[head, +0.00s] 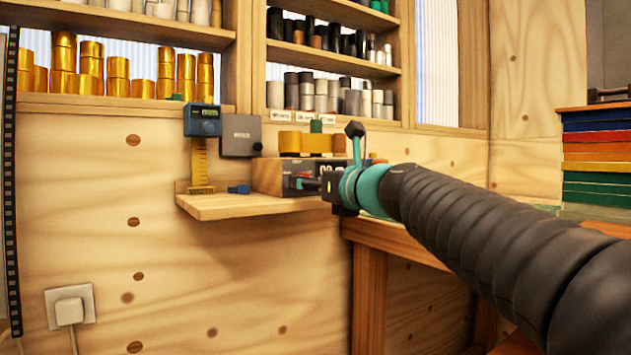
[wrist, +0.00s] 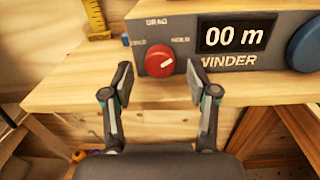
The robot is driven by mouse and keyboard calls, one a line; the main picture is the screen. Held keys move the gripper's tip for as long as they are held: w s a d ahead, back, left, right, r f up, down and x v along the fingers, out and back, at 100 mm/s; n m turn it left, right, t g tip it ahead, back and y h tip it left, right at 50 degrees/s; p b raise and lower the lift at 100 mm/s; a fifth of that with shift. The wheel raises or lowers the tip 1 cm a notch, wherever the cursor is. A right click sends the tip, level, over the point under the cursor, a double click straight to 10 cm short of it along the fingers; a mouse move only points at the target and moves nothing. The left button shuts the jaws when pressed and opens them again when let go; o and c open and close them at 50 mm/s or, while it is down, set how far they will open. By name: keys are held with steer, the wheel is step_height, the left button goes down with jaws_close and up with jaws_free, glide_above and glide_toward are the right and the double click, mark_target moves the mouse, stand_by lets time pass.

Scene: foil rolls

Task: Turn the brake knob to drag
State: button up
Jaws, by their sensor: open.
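The brake knob (wrist: 158,58) is a round red knob with a short white mark on the winder's grey front panel (wrist: 185,38). The mark lies on its right half, roughly level, on the side of a label that looks like HELD. DRAG is printed above the knob; the label to its left is hard to read. My gripper (wrist: 158,82) is open and empty, its two fingers just in front of the knob, one to each side, apart from it. In the head view the winder (head: 268,178) is partly hidden behind my gripper and arm.
A display (wrist: 236,36) reading 00 m and a large blue knob (wrist: 306,45) are right of the red knob. A yellow gauge (head: 200,165) stands on the wooden shelf (head: 235,207) at left. Gold rolls (head: 305,142) sit on top of the winder.

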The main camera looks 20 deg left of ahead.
steer(key=shift+x, duration=0.8)
steer(key=shift+c, duration=0.3)
jaws_close()
steer(key=shift+n, duration=0.4)
steer(key=n+b, duration=0.1)
steer(key=n, duration=0.4)
steer(key=shift+n, duration=0.4)
steer(key=n+b, duration=0.1)
steer(key=n, duration=0.3)
steer(key=shift+n+h, duration=0.3)
steer(key=shift+n, duration=0.1)
steer(key=shift+n+b, duration=0.3)
